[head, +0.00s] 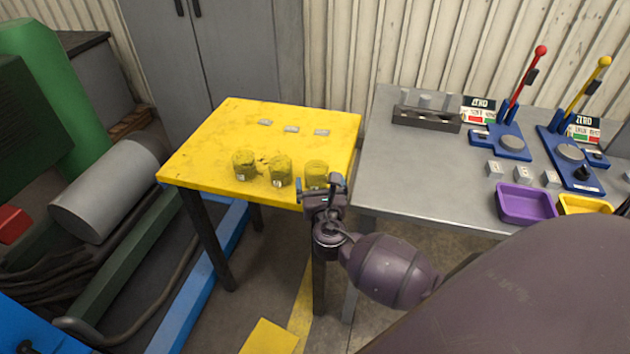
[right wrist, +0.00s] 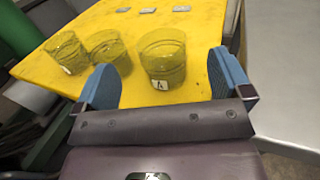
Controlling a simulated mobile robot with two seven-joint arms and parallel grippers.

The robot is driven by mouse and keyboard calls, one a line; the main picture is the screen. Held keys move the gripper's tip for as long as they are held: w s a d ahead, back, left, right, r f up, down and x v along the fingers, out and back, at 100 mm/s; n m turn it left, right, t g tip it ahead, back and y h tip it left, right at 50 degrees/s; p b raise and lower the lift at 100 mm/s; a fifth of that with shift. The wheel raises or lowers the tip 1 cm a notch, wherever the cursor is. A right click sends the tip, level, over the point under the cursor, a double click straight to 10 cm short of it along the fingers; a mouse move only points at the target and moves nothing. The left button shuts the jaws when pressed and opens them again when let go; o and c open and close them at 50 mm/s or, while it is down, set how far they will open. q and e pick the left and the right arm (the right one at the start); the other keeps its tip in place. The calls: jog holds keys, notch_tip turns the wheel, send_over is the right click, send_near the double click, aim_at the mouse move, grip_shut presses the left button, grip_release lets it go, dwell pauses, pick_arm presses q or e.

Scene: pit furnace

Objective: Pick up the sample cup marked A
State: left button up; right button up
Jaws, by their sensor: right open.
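Three see-through yellowish cups stand upright in a row near the front edge of the yellow table (head: 215,130). The rightmost cup (head: 316,170) carries a small white label that looks like an A in the right wrist view (right wrist: 162,58). The middle cup (head: 280,171) and left cup (head: 244,165) have labels too small to read surely. My right gripper (head: 322,186) is open and empty at the table's front edge. Its blue fingers point at the rightmost cup, which appears between them in the right wrist view; I cannot tell whether they touch it. My left gripper is not in view.
Several small grey plates, such as the middle one (head: 291,129), lie behind the cups. The grey bench (head: 400,170) adjoins at right, with a dark rack (head: 426,119), lever presses (head: 503,143), small blocks and a purple tray (head: 526,203). Green machinery stands left.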

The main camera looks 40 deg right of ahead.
aim_at(315, 163)
notch_tip(315, 163, down, 2)
jog(key=shift+f, duration=0.1)
jog(key=shift+x, duration=0.95)
jog(key=shift+b+x, duration=0.5)
jog(key=shift+x, duration=1.9)
jog(key=shift+w+d, duration=0.2)
jog(key=shift+w, duration=0.2)
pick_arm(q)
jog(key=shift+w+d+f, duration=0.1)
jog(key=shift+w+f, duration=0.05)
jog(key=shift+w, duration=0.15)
pick_arm(e)
jog(key=shift+r, duration=0.25)
jog(key=shift+c, duration=0.5)
jog(key=c, duration=0.5)
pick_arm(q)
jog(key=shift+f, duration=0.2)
pick_arm(e)
jog(key=c, duration=0.4)
jog(key=shift+r, duration=0.1)
